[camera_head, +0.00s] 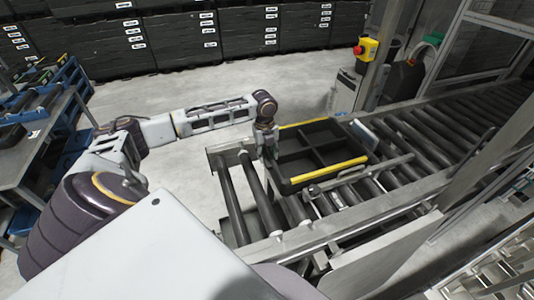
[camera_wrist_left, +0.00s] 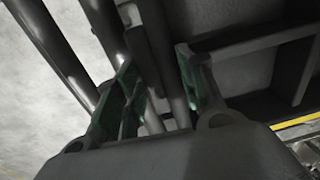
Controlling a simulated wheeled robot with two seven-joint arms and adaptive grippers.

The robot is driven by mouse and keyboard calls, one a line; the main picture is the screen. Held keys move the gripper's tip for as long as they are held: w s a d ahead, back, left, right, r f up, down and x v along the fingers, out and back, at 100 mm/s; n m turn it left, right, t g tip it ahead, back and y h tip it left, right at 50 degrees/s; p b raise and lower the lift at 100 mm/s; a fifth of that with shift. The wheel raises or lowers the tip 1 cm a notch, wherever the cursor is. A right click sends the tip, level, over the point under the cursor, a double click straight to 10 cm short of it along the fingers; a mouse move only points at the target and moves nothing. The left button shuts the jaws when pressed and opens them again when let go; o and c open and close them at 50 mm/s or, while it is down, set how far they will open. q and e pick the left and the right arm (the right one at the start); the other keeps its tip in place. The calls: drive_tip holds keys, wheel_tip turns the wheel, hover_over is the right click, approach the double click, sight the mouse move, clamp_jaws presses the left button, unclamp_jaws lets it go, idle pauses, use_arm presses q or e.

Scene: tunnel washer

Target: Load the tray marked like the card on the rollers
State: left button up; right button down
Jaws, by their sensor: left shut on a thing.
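The black tray (camera_head: 328,170) has inner dividers and yellow strips along two opposite edges. It lies on the roller conveyor (camera_head: 400,150), near its left end. My left gripper (camera_head: 267,153) points down at the tray's left side and is shut on its edge. In the left wrist view the green-padded fingers of my left gripper (camera_wrist_left: 158,95) stand apart, with the tray (camera_wrist_left: 240,75) at the right finger; the exact grip is hard to see. My right gripper is not in view.
A metal post and a yellow box with a red button (camera_head: 366,48) stand beyond the conveyor. A grey table (camera_head: 45,150) with blue trays is at far left. Labelled black containers (camera_head: 180,40) line the back. The floor between is clear.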

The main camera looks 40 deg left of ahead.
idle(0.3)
use_arm(q)
drive_tip(key=o, duration=1.3)
drive_tip(key=shift+o, duration=0.6)
wheel_tip(320, 180, up, 12)
drive_tip(key=shift+s+a, duration=0.2)
drive_tip(key=shift+s, duration=0.1)
